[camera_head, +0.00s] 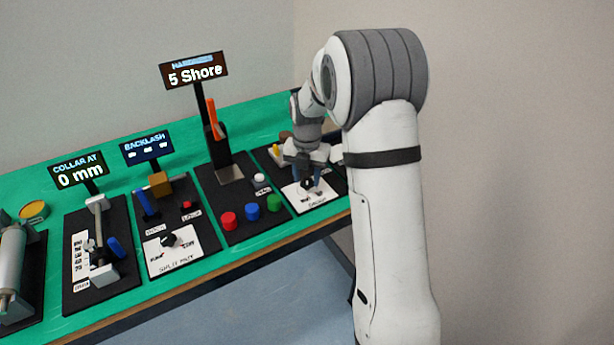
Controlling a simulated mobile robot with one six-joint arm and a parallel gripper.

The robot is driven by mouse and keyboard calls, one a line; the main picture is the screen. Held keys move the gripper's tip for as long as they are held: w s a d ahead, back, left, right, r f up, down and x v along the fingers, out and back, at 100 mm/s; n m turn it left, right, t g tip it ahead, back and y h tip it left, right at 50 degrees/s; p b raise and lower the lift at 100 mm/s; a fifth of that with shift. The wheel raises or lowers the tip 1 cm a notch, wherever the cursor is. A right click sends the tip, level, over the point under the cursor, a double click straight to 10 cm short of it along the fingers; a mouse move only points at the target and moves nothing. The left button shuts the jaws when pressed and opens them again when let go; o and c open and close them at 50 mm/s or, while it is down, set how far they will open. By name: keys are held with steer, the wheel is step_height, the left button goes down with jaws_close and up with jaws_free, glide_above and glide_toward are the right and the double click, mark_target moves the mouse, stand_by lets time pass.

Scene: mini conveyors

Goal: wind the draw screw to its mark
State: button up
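No readable label names the draw screw. The likeliest match is the collar station (117,262) on the left, a dark board with an upright rod, a white scale strip and a blue handle (115,246). Its display (79,172) reads "COLLAR AT 0 mm". My gripper (308,181) is far to the right of it, pointing down over a white card (322,203) with a small black knob (308,186). Its blue fingers stand apart on either side of the knob. Contact with the knob cannot be told.
Between them stand a backlash station with a black knob (169,240) and a blue lever (146,204), and a tall hardness post (208,128) whose display reads "5 Shore". Red, blue and green buttons line its front. A grey roller (12,262) is at far left.

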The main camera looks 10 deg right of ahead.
mark_target(307, 182)
steer(key=shift+o, duration=1.4)
steer(key=shift+f, duration=0.1)
step_height(307, 182, up, 8)
steer(key=shift+f, duration=0.1)
steer(key=shift+s+r+m, duration=0.25)
steer(key=shift+m, duration=0.05)
steer(key=s+r+m+t+p, duration=0.1)
steer(key=s+r+m, duration=0.2)
steer(key=s+m, duration=1.1)
steer(key=s+r+m+t, duration=0.1)
steer(key=s+r+m, duration=0.1)
steer(key=s+m, duration=1.2)
steer(key=shift+s+d+r+m+t+p, duration=0.15)
steer(key=shift+s+r+m+t+p, duration=0.2)
steer(key=shift+m, duration=0.35)
